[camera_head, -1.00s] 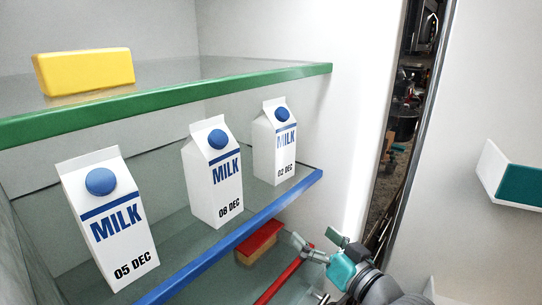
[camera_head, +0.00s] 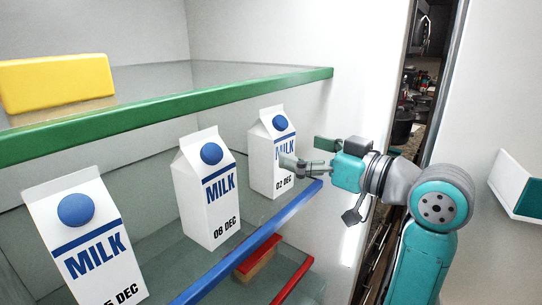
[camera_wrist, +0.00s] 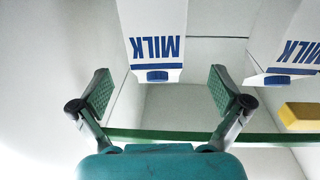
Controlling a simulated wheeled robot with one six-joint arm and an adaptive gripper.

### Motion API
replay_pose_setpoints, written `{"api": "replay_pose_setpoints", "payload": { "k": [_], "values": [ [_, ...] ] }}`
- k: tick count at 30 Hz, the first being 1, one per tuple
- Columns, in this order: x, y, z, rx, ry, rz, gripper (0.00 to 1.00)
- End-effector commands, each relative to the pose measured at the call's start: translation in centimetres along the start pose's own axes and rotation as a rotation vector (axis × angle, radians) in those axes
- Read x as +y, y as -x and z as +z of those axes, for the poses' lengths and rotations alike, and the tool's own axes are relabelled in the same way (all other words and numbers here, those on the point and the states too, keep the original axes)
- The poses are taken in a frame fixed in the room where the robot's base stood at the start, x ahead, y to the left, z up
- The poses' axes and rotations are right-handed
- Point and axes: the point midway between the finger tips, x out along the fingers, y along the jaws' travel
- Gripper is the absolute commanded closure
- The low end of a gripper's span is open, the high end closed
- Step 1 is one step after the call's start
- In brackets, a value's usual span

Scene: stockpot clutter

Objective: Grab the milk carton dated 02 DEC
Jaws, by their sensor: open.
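The milk carton dated 02 DEC (camera_head: 262,160) stands upright on the blue-edged shelf, rightmost of three. It is white with a blue cap; my gripper's fingers overlap its right side in the head view. My gripper (camera_head: 302,155) is open and empty, pointing left at this carton. In the wrist view, which is upside down, a carton (camera_wrist: 153,25), by its place the 02 DEC one, lies ahead between the two fingers (camera_wrist: 160,88). I see no contact. The middle carton (camera_head: 205,195) seems to read 08 DEC. The nearest carton (camera_head: 85,240) shows a partly cut-off date ending 5 DEC.
The green-edged shelf (camera_head: 170,115) above holds a yellow block (camera_head: 55,82). The blue shelf edge (camera_head: 250,245) runs below the cartons. A red-topped item (camera_head: 260,257) and a red shelf edge (camera_head: 293,282) are lower. The fridge wall stands just behind the 02 DEC carton.

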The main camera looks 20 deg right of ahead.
Motion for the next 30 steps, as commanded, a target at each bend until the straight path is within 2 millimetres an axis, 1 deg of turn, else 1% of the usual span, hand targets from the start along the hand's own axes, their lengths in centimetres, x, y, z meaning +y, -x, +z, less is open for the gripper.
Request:
{"api": "replay_pose_setpoints", "payload": {
  "k": [1, 3, 6, 11, 18, 21, 24, 30],
  "values": [
    [-0.1, -0.9, 0.0, 0.000, -0.002, -0.004, 0.00],
    [0.0, -1.8, 0.0, 0.001, -0.003, -0.002, 0.00],
    [0.0, -2.6, 0.1, 0.000, -0.001, -0.001, 0.00],
    [0.1, -3.5, 0.1, 0.001, -0.002, 0.000, 0.00],
    [0.4, -6.7, 0.6, 0.001, -0.002, -0.002, 0.00],
    [0.5, -7.7, 0.6, 0.001, -0.002, 0.000, 0.00],
    [0.5, -8.1, 0.6, 0.002, -0.001, 0.000, 0.00],
    [0.5, -8.2, 0.6, 0.002, -0.001, 0.001, 0.00]
  ]
}}
